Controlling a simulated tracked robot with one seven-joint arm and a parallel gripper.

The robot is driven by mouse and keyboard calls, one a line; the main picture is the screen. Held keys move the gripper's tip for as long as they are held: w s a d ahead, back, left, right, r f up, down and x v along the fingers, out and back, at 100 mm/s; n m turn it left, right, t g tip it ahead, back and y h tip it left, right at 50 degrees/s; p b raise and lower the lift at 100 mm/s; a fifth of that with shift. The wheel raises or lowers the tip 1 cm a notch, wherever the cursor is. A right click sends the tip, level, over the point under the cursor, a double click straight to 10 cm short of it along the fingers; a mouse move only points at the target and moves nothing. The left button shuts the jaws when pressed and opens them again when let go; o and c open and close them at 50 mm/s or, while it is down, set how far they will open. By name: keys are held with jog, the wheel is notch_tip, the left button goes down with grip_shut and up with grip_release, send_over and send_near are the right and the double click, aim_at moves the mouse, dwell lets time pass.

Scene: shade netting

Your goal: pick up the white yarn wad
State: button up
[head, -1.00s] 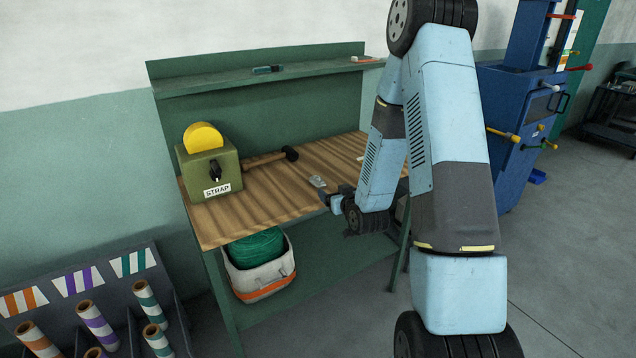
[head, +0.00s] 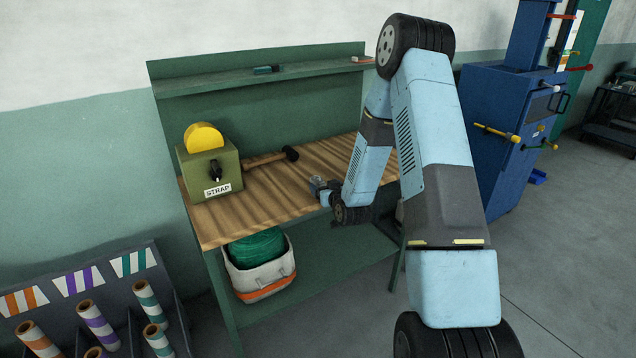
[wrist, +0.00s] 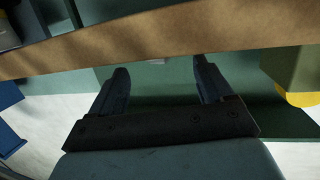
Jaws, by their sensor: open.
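My gripper (head: 324,192) is at the front edge of the wooden bench top (head: 262,207). In the wrist view my gripper (wrist: 162,68) has its two dark fingers spread apart with nothing between them. A small pale grey lump (head: 317,182) lies on the bench right by the gripper, partly covered by it; I cannot tell whether it is the white yarn wad. A small whitish bit seen earlier farther back on the bench is hidden behind my arm. I cannot make out the wad surely in either view.
Above is a green shelf (head: 215,82). Below is a white basket (head: 262,280) of green material. A blue machine (head: 505,140) stands right.

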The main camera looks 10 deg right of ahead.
aim_at(321, 184)
jog(key=shift+x, duration=2.4)
jog(key=shift+a, duration=0.1)
jog(key=c, duration=1.1)
